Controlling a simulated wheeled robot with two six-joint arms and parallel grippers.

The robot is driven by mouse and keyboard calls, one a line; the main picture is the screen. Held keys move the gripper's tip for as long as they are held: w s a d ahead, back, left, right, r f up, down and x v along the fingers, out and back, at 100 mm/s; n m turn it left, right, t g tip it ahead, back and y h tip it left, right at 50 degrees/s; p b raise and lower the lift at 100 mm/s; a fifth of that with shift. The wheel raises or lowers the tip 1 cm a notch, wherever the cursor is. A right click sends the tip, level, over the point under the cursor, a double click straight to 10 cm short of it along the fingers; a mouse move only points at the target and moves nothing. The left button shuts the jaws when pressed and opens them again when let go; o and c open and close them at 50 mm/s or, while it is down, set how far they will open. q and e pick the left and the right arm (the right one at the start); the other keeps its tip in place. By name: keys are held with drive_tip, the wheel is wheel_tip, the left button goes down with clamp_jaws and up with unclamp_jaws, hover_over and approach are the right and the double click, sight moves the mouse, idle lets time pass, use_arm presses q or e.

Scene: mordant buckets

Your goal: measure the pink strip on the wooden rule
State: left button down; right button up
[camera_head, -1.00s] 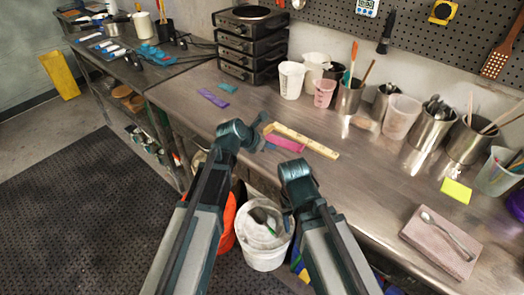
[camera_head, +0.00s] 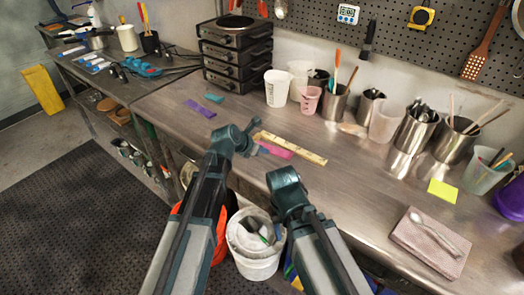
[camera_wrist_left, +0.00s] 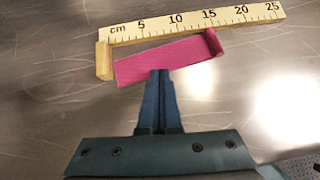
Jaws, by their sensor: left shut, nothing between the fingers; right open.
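The wooden rule (camera_head: 302,152) lies on the metal bench; in the left wrist view its cm scale (camera_wrist_left: 190,24) runs left to right, with a wooden end block (camera_wrist_left: 104,60) at the left. The pink strip (camera_head: 277,150) lies along the rule's near side. In the left wrist view the strip (camera_wrist_left: 165,58) has its left end close beside the block, and its right end curls up near the 15 mark. My left gripper (camera_wrist_left: 159,72) is shut and empty at the strip's near edge; contact is unclear. My right gripper (camera_head: 281,208) is open, low by the bench's front edge; its fingers are mostly hidden.
A purple strip (camera_head: 199,108) and a teal strip (camera_head: 214,98) lie farther left on the bench. Cups and metal pots (camera_head: 408,130) line the back. A yellow note (camera_head: 442,191) and a spoon on a block (camera_head: 420,243) are at right. A white bucket (camera_head: 255,262) stands below.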

use_arm(q)
drive_tip(key=s+a, duration=0.1)
drive_tip(key=s, duration=0.1)
drive_tip(key=s+a, duration=0.1)
drive_tip(key=a, duration=0.1)
drive_tip(key=shift+s+r, duration=0.1)
drive_tip(key=shift+s, duration=0.3)
drive_tip(key=p+v, duration=0.6)
drive_tip(key=v, duration=0.2)
drive_tip(key=shift+w+d+r, duration=0.2)
drive_tip(key=shift+s+a+r+p, duration=0.4)
drive_tip(key=shift+r+p, duration=0.05)
drive_tip(key=shift+p, duration=0.1)
